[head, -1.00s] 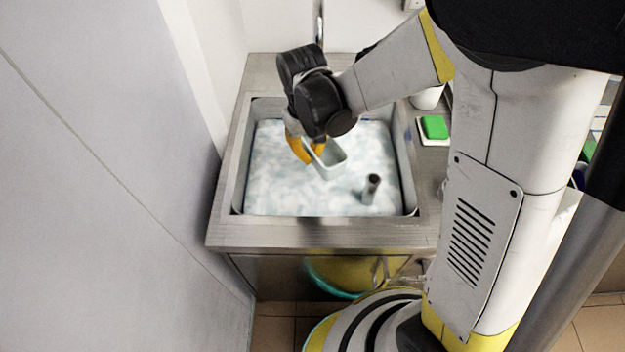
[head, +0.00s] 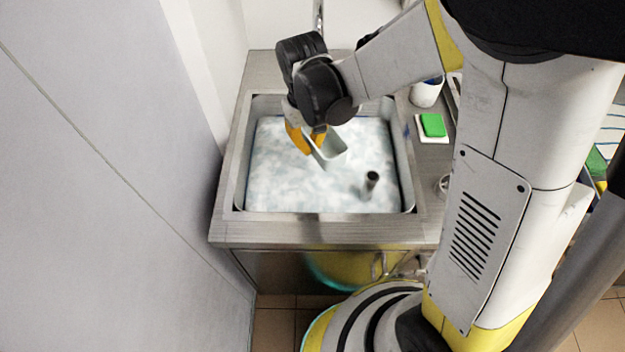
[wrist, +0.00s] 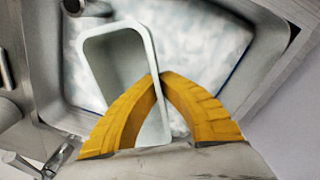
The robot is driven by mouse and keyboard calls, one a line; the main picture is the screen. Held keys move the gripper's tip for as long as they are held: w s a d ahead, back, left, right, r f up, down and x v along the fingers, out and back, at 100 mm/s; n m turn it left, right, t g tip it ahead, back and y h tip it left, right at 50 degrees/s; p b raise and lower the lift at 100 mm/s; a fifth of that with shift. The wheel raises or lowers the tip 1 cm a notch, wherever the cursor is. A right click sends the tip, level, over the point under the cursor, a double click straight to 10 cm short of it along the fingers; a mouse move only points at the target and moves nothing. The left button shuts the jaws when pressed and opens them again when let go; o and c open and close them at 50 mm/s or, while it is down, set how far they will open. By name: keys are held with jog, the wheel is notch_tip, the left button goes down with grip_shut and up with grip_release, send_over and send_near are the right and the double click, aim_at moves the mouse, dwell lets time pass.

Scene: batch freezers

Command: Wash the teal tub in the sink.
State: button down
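A small pale grey-green tub (head: 334,146), rectangular and open-topped, is over the sink's foamy water; it looks paler than teal. My gripper (head: 312,146) has its yellow fingers closed together on one side wall of the tub. In the wrist view the fingertips (wrist: 160,77) meet at that wall, and the tub's empty inside (wrist: 112,62) shows. The steel sink (head: 230,170) is filled with whitish suds (head: 300,190). I cannot tell whether the tub's underside touches the suds.
A grey standpipe (head: 371,181) rises from the suds at the right front. A green sponge (head: 433,125) on a white dish and a white cup (head: 426,93) stand on the right ledge. A tall pale panel (head: 110,180) closes off the left side. The tap (head: 318,15) is behind.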

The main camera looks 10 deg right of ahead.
dwell(0.4)
jog(key=shift+r+p, duration=1.1)
jog(key=shift+r, duration=0.5)
